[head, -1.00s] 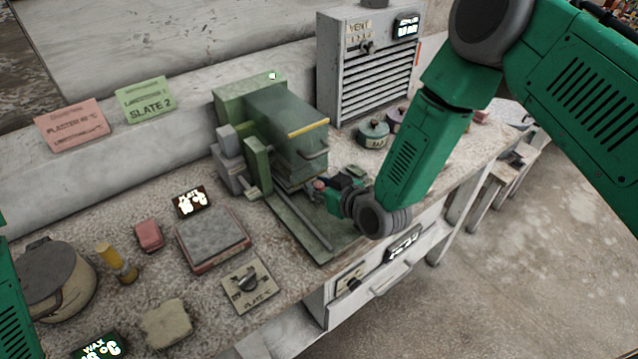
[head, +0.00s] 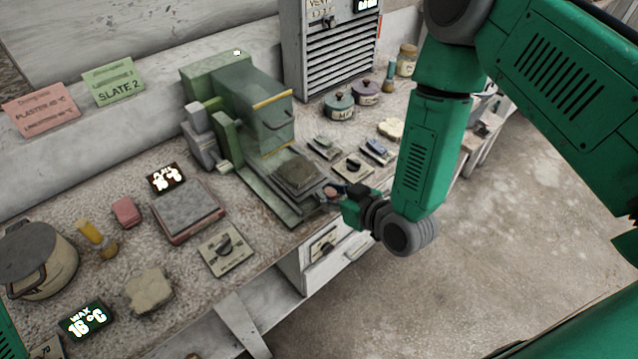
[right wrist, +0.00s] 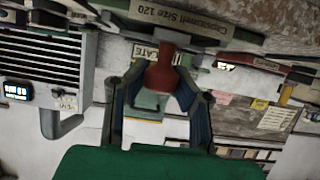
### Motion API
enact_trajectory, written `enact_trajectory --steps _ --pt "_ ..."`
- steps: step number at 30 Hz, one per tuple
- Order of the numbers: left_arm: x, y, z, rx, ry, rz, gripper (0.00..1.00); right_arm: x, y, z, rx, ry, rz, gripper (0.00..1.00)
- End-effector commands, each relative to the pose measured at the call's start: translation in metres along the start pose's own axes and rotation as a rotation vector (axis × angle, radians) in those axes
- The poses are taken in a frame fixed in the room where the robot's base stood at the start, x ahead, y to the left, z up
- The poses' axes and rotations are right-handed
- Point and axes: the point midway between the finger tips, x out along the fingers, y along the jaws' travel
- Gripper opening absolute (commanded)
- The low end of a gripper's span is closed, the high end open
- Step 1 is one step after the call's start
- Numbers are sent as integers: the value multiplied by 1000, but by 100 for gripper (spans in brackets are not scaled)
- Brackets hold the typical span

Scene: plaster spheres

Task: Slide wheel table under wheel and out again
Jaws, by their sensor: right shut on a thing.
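The green grinding machine (head: 225,110) stands on the bench, with a translucent hood (head: 265,115) over its wheel; the wheel itself is hidden. The wheel table (head: 297,174) is a dark square plate on the machine's bed, out in front of the hood toward the bench's front edge. My right gripper (head: 333,194) is at the table's front end, shut on its red knob. In the right wrist view the red knob (right wrist: 162,72) shows between the two fingers. My left gripper is out of view; only a bit of green arm shows at the left edge.
Lidded jars (head: 339,106) and a louvred vent box (head: 330,55) are behind. Small control plates (head: 353,167) lie close to the table's right side.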

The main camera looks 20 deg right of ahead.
Motion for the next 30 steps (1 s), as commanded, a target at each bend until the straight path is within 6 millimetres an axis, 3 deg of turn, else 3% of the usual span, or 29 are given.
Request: enact_trajectory --steps 12,13,15,25,30 --pt "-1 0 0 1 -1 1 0 -6 -3 -2 2 9 -7 0" --pt "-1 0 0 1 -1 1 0 -6 -3 -2 2 9 -7 27" --pt "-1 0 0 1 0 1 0 -6 -3 -2 2 7 -7 46" --pt "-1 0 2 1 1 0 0 -4 -2 0 3 1 -8 46" --pt "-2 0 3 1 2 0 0 -24 -3 1 3 -1 -9 46"
